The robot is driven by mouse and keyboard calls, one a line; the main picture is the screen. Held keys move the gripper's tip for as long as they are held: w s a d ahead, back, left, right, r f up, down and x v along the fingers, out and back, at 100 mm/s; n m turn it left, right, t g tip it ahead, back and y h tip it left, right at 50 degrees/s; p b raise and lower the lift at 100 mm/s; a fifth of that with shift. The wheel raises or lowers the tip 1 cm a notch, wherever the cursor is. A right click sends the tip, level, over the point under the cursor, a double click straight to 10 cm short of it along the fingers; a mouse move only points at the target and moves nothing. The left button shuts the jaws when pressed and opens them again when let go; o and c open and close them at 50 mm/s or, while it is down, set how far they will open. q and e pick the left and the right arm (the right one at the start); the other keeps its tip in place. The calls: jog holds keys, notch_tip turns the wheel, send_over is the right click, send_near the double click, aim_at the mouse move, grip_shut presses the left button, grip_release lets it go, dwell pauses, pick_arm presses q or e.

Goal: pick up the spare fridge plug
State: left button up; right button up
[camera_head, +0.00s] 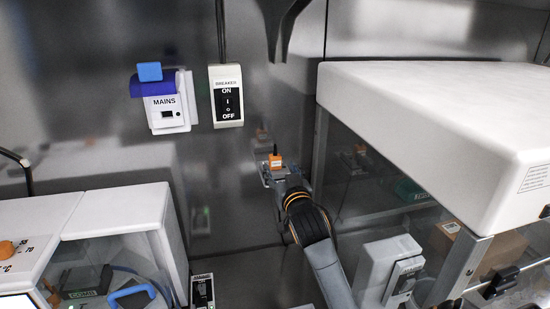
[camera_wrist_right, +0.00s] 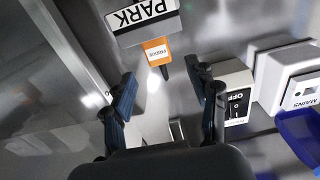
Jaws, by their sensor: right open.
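The fridge plug (camera_wrist_right: 155,52) is a small orange block with a white FRIDGE label. In the right wrist view it sits against the PARK-marked holder (camera_wrist_right: 143,20), with a short dark part at its side. In the head view the orange plug (camera_head: 275,160) shows at the tip of my right arm. My right gripper (camera_wrist_right: 163,80) is open, its two dark fingers apart and empty. In the wrist view the plug lies just beyond and between the fingertips. In the head view my right gripper (camera_head: 274,174) partly hides the holder. My left gripper is not in view.
A white breaker switch (camera_head: 228,97) and a MAINS box (camera_head: 166,112) with a blue cover are on the metal wall to the left. A large white-topped cabinet (camera_head: 440,115) stands close at right. White equipment (camera_head: 120,212) stands at lower left.

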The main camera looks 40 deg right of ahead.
aim_at(276, 160)
jog(key=shift+w+d, duration=0.3)
jog(key=shift+w, duration=0.3)
jog(key=shift+w+d, duration=0.15)
jog(key=shift+w, duration=0.15)
jog(key=shift+w+d+r+p, duration=0.1)
jog(key=shift+w+d+p, duration=0.25)
jog(key=shift+w+p, duration=0.3)
jog(key=p+x, duration=0.2)
jog(key=x, duration=0.1)
jog(key=shift+w+d, duration=0.25)
jog(key=shift+w, duration=0.1)
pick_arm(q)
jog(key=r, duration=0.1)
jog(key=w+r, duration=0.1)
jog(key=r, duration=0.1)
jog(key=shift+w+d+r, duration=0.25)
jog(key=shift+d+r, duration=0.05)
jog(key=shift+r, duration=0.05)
pick_arm(e)
jog(key=shift+f, duration=0.2)
jog(key=shift+s, duration=0.1)
grip_shut()
